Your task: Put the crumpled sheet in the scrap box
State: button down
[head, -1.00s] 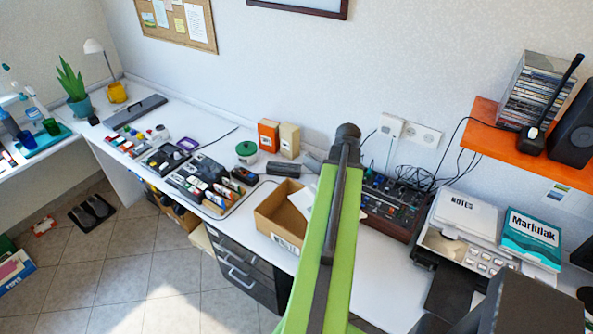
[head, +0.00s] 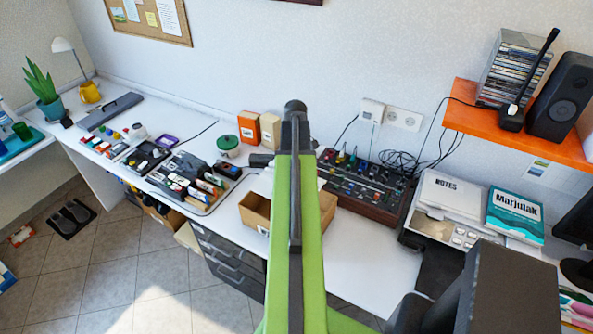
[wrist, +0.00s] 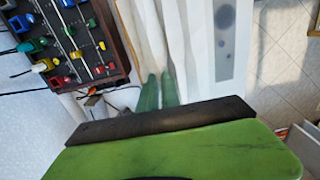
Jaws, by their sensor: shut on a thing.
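My gripper (wrist: 160,92) shows in the wrist view as two dark green fingers beyond a black bar, close together. They are shut on a white, folded sheet (wrist: 150,35), which I take to be the crumpled sheet. The fingertips are partly hidden by its folds. In the head view my green arm hides the gripper and most of what it holds. An open cardboard box (head: 254,214), likely the scrap box, stands on the desk just left of my arm.
A mixer (head: 364,188) with knobs and cables stands right of my arm, also in the wrist view (wrist: 68,40). Orange (head: 249,128) and tan boxes stand behind the cardboard box. An orange shelf (head: 500,125) juts out at right. White desk (head: 355,250) is bare in front of the mixer.

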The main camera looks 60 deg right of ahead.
notch_tip(320, 180, down, 15)
jog(key=b, duration=1.5)
jog(key=c, duration=1.5)
grip_release()
jog(key=shift+r, duration=0.15)
notch_tip(320, 180, up, 10)
jog(key=p, duration=1)
